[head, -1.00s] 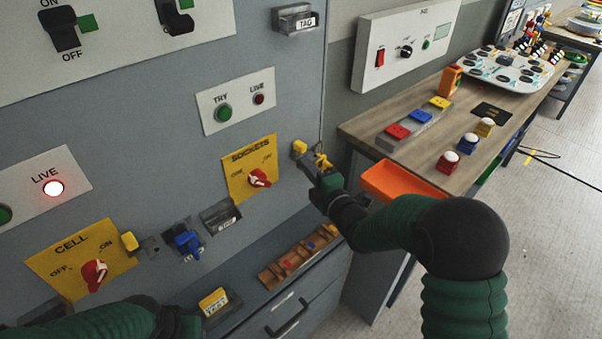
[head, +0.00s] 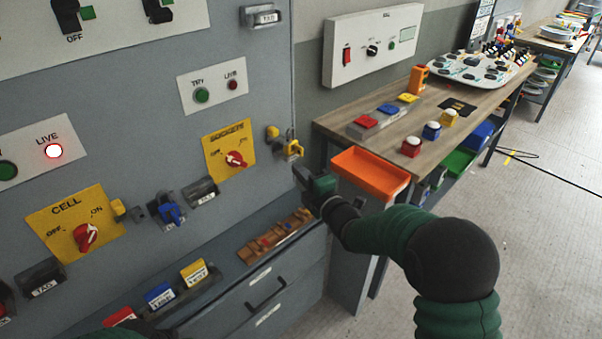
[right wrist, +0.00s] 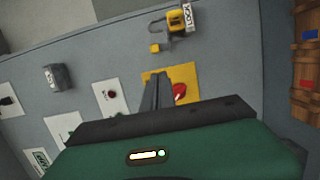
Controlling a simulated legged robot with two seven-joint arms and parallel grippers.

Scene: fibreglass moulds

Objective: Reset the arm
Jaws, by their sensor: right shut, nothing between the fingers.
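My right gripper (head: 303,178) is shut and empty, in front of the grey cabinet, below and right of the yellow sockets panel (head: 219,142). In the right wrist view its closed fingers (right wrist: 156,92) overlap that panel and its red knob (right wrist: 180,93). A yellow lock (head: 292,149) hangs at the hasp right of the panel, apart from my gripper; it also shows in the right wrist view (right wrist: 176,22). Of my left arm only a dark green part shows at the bottom left edge of the head view; its gripper is not visible.
A wooden tray (head: 277,237) lies on the cabinet ledge, beside yellow and blue tags. An orange bin (head: 371,174) sits at the front of the wooden table (head: 331,122). A blue lock (head: 171,213) hangs by the cell panel (head: 64,224).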

